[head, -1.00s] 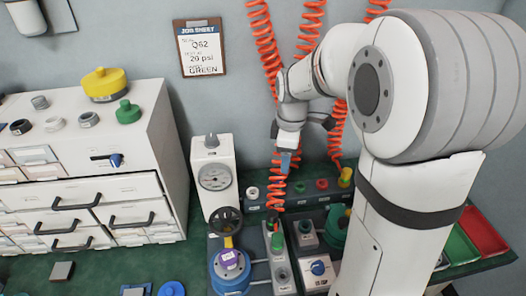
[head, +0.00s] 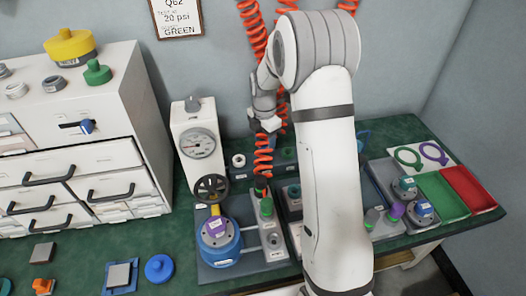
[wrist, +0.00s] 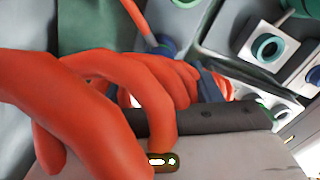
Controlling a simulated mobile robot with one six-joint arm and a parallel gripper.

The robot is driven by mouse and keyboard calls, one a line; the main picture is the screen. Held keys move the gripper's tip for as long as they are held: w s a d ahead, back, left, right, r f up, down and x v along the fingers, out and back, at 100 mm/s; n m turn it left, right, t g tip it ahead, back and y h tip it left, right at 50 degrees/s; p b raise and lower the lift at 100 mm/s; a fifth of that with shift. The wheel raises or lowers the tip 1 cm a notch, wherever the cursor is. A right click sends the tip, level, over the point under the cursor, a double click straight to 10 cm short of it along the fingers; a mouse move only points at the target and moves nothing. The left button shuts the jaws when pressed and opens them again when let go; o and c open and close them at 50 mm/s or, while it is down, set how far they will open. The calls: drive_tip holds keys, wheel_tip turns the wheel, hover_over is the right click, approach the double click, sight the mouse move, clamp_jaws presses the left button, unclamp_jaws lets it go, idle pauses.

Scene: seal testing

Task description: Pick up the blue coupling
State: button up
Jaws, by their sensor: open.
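My gripper (head: 264,124) is among the hanging orange-red coiled hoses, above the back of the bench. In the wrist view my open gripper (wrist: 168,88) shows partly, with hose coils crossing in front of the jaws. A dark blue piece (wrist: 167,46) sits at the end of a straight red tube beyond the jaws; it may be the blue coupling, but I cannot be sure. It is apart from the jaws. The coiled hose (head: 264,152) runs down from near my gripper to the bench fixtures.
A gauge unit (head: 200,145) stands left of the hose, with a blue vessel (head: 218,248) in front. A round blue part (head: 160,268) lies on the green bench. White drawers (head: 85,170) stand left. Green (head: 440,195) and red (head: 470,190) trays are right.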

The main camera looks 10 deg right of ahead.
wheel_tip(320, 180, down, 3)
drive_tip(key=shift+r, duration=0.2)
drive_tip(key=shift+c, duration=0.4)
drive_tip(key=c, duration=1)
